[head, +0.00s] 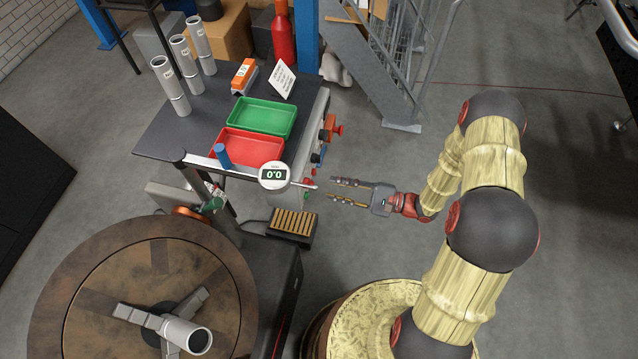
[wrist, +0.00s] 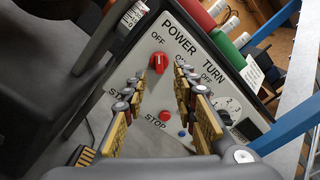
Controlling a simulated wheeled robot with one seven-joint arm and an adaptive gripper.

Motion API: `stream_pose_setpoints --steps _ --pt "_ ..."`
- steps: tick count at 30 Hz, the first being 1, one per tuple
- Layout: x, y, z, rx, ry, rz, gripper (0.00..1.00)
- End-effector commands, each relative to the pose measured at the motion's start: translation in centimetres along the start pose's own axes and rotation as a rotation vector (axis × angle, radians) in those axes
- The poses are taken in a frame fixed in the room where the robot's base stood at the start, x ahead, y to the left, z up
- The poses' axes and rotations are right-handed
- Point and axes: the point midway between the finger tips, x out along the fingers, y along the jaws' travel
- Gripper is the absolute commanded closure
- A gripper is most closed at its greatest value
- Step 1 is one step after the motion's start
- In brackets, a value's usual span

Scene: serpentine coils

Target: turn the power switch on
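The power switch (wrist: 158,63) is a red rotary knob under the word POWER on a light grey panel (wrist: 205,65) in the wrist view. OFF is printed at its upper left; the label at its right is partly hidden by a finger. A small pale mark shows on the knob, but I cannot tell exactly where it points. My gripper (wrist: 159,76) is open, its two fingers on either side of the knob in the picture and apparently short of it. In the head view my gripper (head: 333,190) faces the right side of the cart, with empty space between its fingers.
The wrist view shows a red stop button (wrist: 157,124), a TURN dial (wrist: 229,105) and a small blue button (wrist: 182,133). In the head view the cart (head: 165,135) carries a green tray (head: 262,117) and a red tray (head: 248,147). A round gauge (head: 273,176) sits at its front corner.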

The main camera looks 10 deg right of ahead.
Motion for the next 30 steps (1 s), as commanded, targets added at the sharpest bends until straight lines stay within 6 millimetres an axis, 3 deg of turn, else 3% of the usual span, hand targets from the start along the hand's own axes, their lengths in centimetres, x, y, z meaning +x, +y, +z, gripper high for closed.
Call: stream_pose_setpoints --steps 6,12,23,30 --pt "3.4 0.2 0.1 0.002 -0.004 0.004 0.72" --pt "5.3 0.1 0.0 0.002 -0.002 0.003 0.72" --pt "5.9 0.1 0.1 0.002 -0.001 0.002 0.72" --pt "5.8 0.1 0.1 0.002 -0.001 0.002 0.84"
